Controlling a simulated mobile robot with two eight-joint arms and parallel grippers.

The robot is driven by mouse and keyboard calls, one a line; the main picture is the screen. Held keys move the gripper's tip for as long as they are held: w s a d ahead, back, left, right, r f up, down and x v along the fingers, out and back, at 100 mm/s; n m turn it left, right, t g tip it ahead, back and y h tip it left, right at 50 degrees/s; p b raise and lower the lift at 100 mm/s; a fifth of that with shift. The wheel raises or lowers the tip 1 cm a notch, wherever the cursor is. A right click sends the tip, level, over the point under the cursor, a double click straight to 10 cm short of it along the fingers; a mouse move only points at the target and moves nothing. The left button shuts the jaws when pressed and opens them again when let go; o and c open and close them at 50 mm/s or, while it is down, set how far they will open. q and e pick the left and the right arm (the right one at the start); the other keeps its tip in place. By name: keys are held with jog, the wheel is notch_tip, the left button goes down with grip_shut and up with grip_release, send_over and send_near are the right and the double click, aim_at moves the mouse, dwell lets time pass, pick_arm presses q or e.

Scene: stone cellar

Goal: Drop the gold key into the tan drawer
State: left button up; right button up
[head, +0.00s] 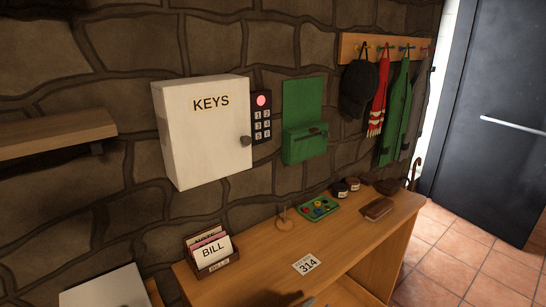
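I see no gold key in the head view. I cannot make out a tan drawer; the wooden bench (262,262) has an opening low on its right side, and its lower front is cut off by the picture edge. A white cabinet (200,145) marked KEYS hangs on the stone wall with its door shut and a round knob at its right edge. A keypad (262,117) with a lit red light is beside it. Neither gripper can be made out; a small grey piece and a dark shadow show at the bottom edge, too little to identify.
On the bench are a BILL card box (211,252), a card marked 314 (306,264), a small peg stand (285,222), a green tray (319,207) and brown items. A green wall box (304,145), coat rack (385,47), shelf (55,135) and dark door (490,120) surround it.

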jog(key=v, duration=0.6)
jog(key=shift+s, duration=0.15)
jog(key=s+d+f+n+g+y+p, duration=0.25)
jog(key=s+d+g, duration=0.25)
jog(key=s+d, duration=0.45)
jog(key=s+n+y+p, duration=0.2)
jog(key=s+n+y, duration=0.2)
jog(key=s, duration=0.3)
jog(key=shift+s+d+r+g+y, duration=0.15)
jog(key=shift+s+r+g+y, duration=0.15)
jog(key=shift+y, duration=0.25)
jog(key=shift+n, duration=0.25)
